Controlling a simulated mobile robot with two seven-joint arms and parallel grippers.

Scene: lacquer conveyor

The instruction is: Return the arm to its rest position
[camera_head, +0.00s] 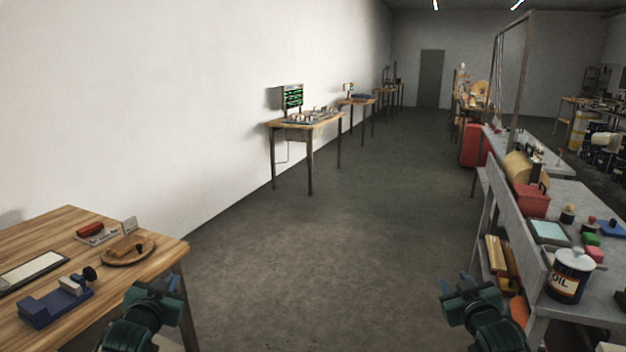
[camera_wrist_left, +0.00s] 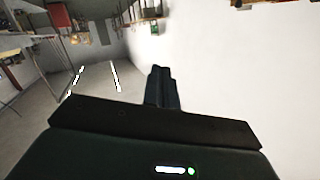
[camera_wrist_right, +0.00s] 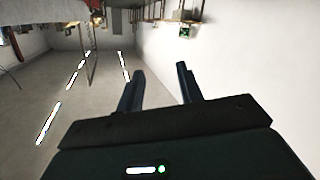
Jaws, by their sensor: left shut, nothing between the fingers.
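My left gripper (camera_head: 156,286) is at the lower left of the head view, just right of the wooden table's corner and apart from its objects. In the left wrist view its fingers (camera_wrist_left: 160,85) are together with nothing between them. My right gripper (camera_head: 461,286) is at the lower right of the head view, left of the grey workbench. In the right wrist view its fingers (camera_wrist_right: 160,82) stand apart with nothing between them.
The wooden table (camera_head: 55,232) at left bears a blue vise (camera_head: 55,302) and a round wooden tray (camera_head: 147,256). The grey workbench (camera_head: 590,318) at right bears an oil can (camera_head: 571,277) and a red box (camera_head: 532,201). The floor aisle (camera_head: 320,260) between them is clear.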

